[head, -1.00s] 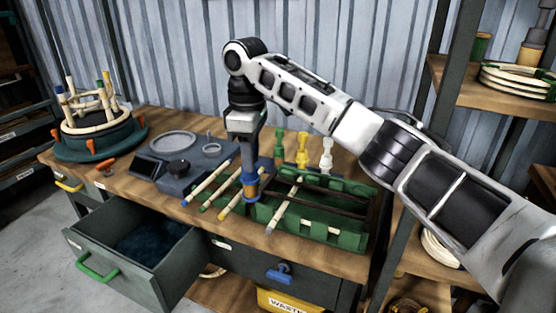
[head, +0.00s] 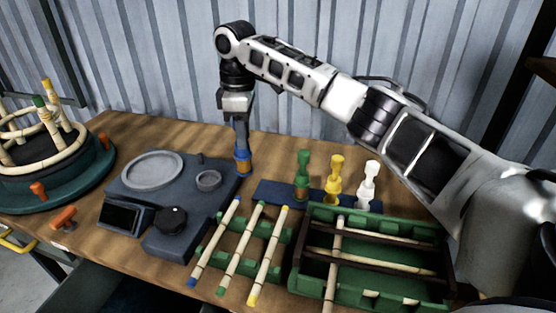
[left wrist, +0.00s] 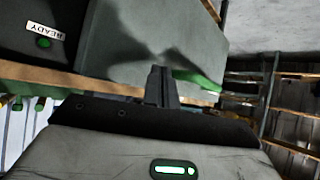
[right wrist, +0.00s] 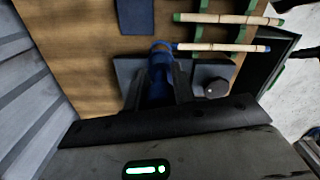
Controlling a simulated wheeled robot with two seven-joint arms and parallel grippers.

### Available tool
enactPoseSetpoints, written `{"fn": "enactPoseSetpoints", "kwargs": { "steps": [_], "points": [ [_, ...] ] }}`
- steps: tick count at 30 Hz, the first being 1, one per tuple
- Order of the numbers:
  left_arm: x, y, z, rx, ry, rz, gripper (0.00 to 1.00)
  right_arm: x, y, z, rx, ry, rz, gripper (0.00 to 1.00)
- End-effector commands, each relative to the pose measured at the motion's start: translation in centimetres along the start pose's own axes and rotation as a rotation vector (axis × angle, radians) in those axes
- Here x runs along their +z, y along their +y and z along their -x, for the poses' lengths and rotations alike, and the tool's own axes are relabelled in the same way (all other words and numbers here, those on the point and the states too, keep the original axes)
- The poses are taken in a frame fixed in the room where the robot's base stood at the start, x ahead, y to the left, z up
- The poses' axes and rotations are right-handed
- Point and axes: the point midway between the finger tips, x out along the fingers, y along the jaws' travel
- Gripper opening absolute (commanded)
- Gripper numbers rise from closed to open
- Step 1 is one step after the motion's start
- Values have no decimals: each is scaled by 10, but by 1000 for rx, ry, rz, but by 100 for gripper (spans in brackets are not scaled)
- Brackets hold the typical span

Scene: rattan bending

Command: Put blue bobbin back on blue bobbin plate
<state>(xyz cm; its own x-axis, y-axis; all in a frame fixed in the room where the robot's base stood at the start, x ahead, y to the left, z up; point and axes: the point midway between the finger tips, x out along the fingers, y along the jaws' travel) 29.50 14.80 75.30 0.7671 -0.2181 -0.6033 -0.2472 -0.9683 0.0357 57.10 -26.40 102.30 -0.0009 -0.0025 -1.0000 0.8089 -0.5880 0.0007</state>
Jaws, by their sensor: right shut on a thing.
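The blue bobbin (head: 242,163), with a tan wound band low on it, is in my right gripper (head: 241,143), upright by the back right corner of the grey device. The right wrist view also shows the bobbin (right wrist: 161,72) between the fingers. I cannot tell whether its foot touches the table. A dark blue plate (head: 268,190) lies to its right; its left end is bare. Green (head: 302,172), yellow (head: 335,178) and white (head: 370,182) bobbins stand along this plate. My left gripper (left wrist: 160,82) shows only in its wrist view, fingers together and empty.
The grey device (head: 165,195) with a round dish stands left of the bobbin. Rattan sticks lie on a green rack (head: 245,240) in front. A green divided tray (head: 300,262) is at front right. A round jig (head: 70,185) stands far left. Bare wood lies behind the plate.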

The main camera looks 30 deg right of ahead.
Motion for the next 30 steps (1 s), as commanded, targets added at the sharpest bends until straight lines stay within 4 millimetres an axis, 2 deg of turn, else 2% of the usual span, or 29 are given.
{"fn": "enactPoseSetpoints", "kwargs": {
  "steps": [3,9,17,24,30],
  "points": [
    [2,0,3,-1,-11,0,0,26,18,-12,-1,-2,-4,0],
    [1,0,4,-2,-10,-1,0,47,33,-49,-2,-1,-2,0],
    [-6,-2,2,-6,5,0,0,59,42,-68,-1,0,0,0],
    [-13,-2,4,-9,10,1,0,60,44,-98,-1,0,1,0],
    [-8,-3,2,-11,1,1,0,60,44,-102,1,2,1,0]
  ]
}}
